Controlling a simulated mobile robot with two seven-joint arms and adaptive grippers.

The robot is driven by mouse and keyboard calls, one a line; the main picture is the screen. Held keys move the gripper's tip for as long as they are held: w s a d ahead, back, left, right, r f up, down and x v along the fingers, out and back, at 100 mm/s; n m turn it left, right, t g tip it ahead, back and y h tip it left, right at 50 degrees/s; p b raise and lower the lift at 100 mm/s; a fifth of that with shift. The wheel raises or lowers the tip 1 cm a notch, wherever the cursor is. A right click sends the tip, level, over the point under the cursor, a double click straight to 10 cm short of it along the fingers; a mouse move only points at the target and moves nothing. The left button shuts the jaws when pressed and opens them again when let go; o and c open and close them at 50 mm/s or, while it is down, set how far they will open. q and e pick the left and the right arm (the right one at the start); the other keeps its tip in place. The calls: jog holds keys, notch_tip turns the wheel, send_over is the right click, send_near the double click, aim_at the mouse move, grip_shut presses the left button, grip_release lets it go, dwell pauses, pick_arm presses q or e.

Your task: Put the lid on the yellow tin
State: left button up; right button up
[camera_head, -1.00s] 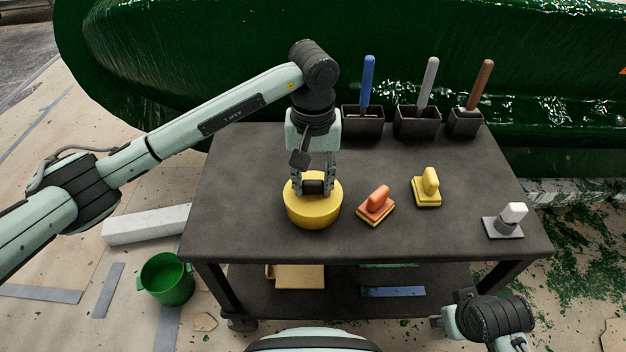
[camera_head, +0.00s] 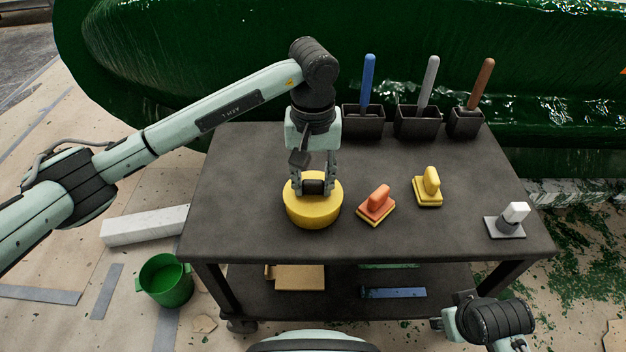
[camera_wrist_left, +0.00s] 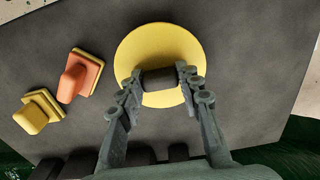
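The yellow tin (camera_head: 313,217) stands on the dark table, left of its middle, and shows as a round yellow disc in the left wrist view (camera_wrist_left: 160,45). The lid's dark knob (camera_wrist_left: 158,80) sticks up from the yellow top. My left gripper (camera_head: 313,187) points straight down over it, with one finger on each side of the knob, shut on it as far as I can see. No gap shows between lid and tin, but the seam is too small to judge. My right gripper (camera_head: 437,322) is low at the right, in front of the table; its fingers are unclear.
An orange-handled block (camera_head: 377,204) and a yellow-handled block (camera_head: 428,187) lie right of the tin. A white-topped tool (camera_head: 512,217) stands at the right edge. Black holders (camera_head: 363,122) with upright handles line the back edge. A green bucket (camera_head: 166,281) is on the floor.

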pick_arm(q)
jog(key=o, duration=0.5)
jog(key=shift+c, duration=0.2)
